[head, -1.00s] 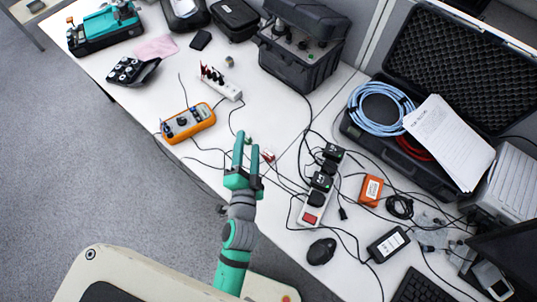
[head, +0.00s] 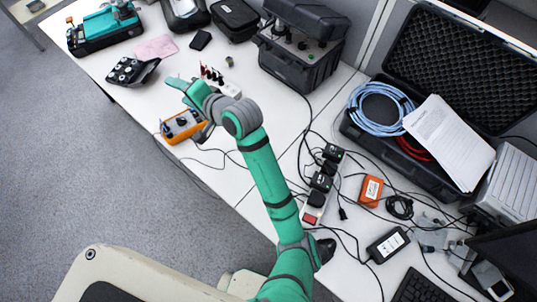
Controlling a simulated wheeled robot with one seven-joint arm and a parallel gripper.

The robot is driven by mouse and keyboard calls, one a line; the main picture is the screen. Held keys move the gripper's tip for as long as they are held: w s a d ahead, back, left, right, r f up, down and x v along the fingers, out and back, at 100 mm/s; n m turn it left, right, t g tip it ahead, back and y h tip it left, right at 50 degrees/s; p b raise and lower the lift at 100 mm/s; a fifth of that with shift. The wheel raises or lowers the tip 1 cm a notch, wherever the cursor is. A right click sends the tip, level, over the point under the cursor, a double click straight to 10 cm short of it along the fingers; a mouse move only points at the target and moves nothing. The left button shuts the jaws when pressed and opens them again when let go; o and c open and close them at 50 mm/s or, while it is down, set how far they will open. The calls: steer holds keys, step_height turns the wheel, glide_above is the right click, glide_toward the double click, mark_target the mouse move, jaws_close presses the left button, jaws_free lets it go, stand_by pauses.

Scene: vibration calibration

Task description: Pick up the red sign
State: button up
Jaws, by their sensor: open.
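I cannot clearly make out a red sign in the head view now. A small red-and-white item stood on the white table just right of my gripper a second ago; my arm now covers that spot. My gripper (head: 178,87) is at the upper left, over the table, with its teal fingers pointing left. It looks empty and is open.
A pink cloth (head: 156,47), a black phone (head: 200,40) and a black button box (head: 130,71) lie at the back left. An open black case (head: 350,130) with coiled cables is at the right. Several loose cables cross the table near an orange box (head: 371,190).

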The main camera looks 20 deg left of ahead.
steer(key=d+f+g+h, duration=0.1)
steer(key=d+f+h, duration=0.3)
steer(key=d, duration=0.4)
steer(key=d+f+m+g+h, duration=0.1)
steer(key=d+f+g+h, duration=0.1)
steer(key=d+f+h, duration=0.3)
steer(key=w+d+f+g+h, duration=0.1)
steer(key=d+f+h, duration=0.3)
steer(key=d+f, duration=0.4)
steer(key=shift+w+d+m+h, duration=0.1)
steer(key=shift+d+m+h, duration=0.25)
steer(key=shift+d, duration=2.1)
steer(key=shift+a+f, duration=0.1)
steer(key=shift+f, duration=2.95)
steer(key=c, duration=1.1)
